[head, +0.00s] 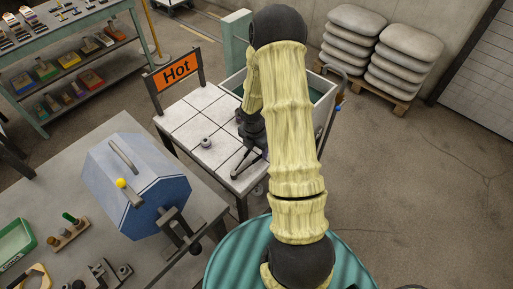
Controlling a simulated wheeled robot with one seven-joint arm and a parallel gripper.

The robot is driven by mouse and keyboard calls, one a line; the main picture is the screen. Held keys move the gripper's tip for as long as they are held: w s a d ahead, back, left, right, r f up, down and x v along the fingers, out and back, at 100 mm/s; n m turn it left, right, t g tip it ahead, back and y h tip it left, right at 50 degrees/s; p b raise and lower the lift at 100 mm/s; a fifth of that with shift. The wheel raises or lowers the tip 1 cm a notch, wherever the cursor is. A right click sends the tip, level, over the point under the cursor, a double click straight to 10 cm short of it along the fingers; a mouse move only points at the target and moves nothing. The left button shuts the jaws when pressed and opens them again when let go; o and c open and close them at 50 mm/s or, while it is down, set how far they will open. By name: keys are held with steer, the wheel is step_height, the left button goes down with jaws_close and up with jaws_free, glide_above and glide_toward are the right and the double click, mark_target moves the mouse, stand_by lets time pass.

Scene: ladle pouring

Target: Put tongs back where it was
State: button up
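My gripper (252,128) is dark and hangs over the right part of the white-tiled table (183,117), partly hidden behind my pale-sleeved arm. A dark, thin, angled tool that looks like the tongs (240,168) shows just below it, over the table's front right edge. I cannot tell whether the gripper's fingers hold it, because they are too small and partly covered. A small round grey metal piece (206,142) sits on the tiles left of the gripper.
An orange "Hot" sign (174,72) stands at the table's back left. A pale open bin (322,88) is behind my arm, with a rack of hanging tools (338,98) at its right. A blue-grey furnace-like box (135,185) stands on the left bench. The right floor is clear.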

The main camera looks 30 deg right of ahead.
steer(key=o, duration=0.6)
steer(key=shift+c, duration=0.2)
step_height(320, 180, up, 12)
steer(key=shift+s+a+p, duration=0.2)
steer(key=shift+a+p, duration=0.2)
steer(key=shift+a, duration=0.05)
stand_by(0.4)
steer(key=s+a+r+m+t, duration=0.1)
steer(key=s+a+r+m, duration=0.4)
steer(key=m, duration=0.6)
steer(key=s+a+r+m+t+y, duration=0.1)
steer(key=s+a+r+m, duration=0.4)
steer(key=m, duration=0.6)
steer(key=s+a, duration=0.2)
steer(key=shift+a+r+m, duration=0.2)
steer(key=shift+a+m, duration=0.1)
steer(key=shift+m, duration=0.1)
